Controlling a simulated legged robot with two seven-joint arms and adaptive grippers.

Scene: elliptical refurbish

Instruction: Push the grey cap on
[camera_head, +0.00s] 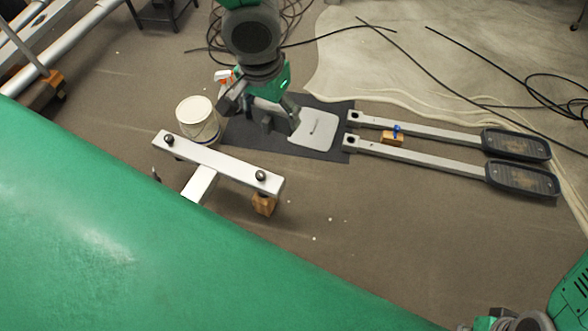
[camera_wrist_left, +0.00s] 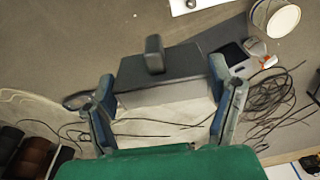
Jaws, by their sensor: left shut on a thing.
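My left gripper (camera_head: 262,115) reaches down from the top of the head view. Its two fingers are spread around a grey piece (camera_wrist_left: 160,68) with an upright tab and are shut on it. I take this piece for the grey cap. In the wrist view it lies between the blue-grey fingers of the left gripper (camera_wrist_left: 163,88); in the head view the fingers partly hide it. The held piece is over the dark mat (camera_head: 240,133); whether it touches anything below, I cannot tell. My right arm shows only as a green link and grey joint at bottom right.
A white crossbar (camera_head: 225,162) with two black knobs stands in front, near a wooden block (camera_head: 264,204). A white bucket (camera_head: 196,113) is left of the gripper. A light plate (camera_head: 316,131) lies on the mat. Two pedal bars (camera_head: 425,130) lie right. Loose cables lie behind.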

